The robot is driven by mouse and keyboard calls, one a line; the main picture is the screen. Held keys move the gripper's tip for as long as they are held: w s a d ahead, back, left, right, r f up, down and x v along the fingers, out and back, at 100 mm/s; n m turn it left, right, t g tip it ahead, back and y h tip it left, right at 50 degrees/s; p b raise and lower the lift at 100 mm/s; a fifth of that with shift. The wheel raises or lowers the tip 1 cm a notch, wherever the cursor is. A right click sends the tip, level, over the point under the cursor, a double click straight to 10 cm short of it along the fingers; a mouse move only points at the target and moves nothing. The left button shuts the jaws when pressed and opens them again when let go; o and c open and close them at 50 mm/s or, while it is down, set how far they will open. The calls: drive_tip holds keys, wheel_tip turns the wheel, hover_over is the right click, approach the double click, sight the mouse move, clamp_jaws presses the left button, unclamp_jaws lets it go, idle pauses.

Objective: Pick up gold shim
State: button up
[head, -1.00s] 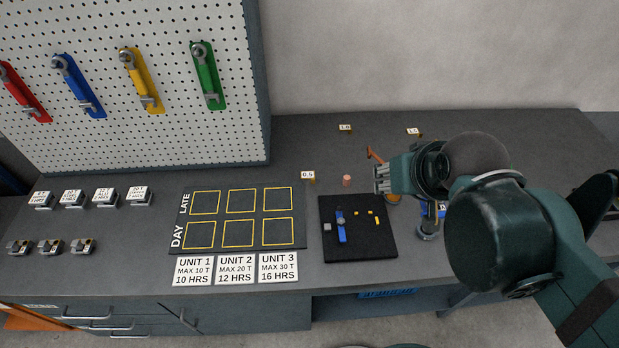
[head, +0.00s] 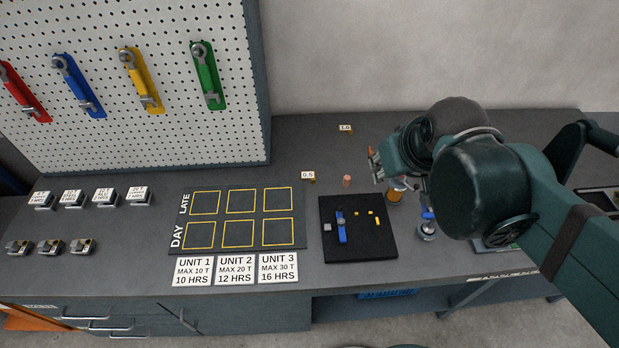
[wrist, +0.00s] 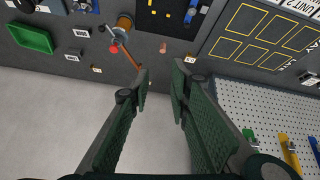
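Several small yellow pieces (head: 370,213) lie on a black mat (head: 365,252), beside a blue tool (head: 341,229). Small gold bits also sit by the 0.5 tag (head: 308,175) and the 1.0 tag (head: 345,128). I cannot tell which of these is the gold shim. In the wrist view a yellow piece (wrist: 168,14) shows on the mat near the top edge. My gripper (head: 375,166) is raised over the back right of the bench, behind and right of the mat. In the wrist view my gripper (wrist: 161,80) has its fingers apart with nothing between them.
A copper cylinder (head: 347,180) stands behind the mat. An amber container (head: 395,195) and a metal stand (head: 427,230) are right of it. The day/late board (head: 222,216) is left. A pegboard (head: 150,140) rises at the back left. A green tray (wrist: 33,38) shows in the wrist view.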

drive_tip(key=w+a+f+n+g, duration=0.2)
drive_tip(key=w+a+f+n, duration=0.15)
drive_tip(key=w, duration=0.45)
drive_tip(key=n+g+b, duration=0.2)
drive_tip(key=n+g, duration=0.2)
drive_tip(key=n, duration=0.8)
approach(308, 176)
drive_tip(key=s, duration=0.1)
drive_tip(key=s+d+r, duration=0.2)
drive_tip(key=shift+s+d, duration=0.1)
drive_tip(key=shift+s, duration=0.15)
drive_tip(key=shift+w+f, duration=0.15)
drive_tip(key=shift+f, duration=0.35)
drive_tip(key=shift+f, duration=1.3)
drive_tip(key=shift+f, duration=0.1)
drive_tip(key=shift+f, duration=2.5)
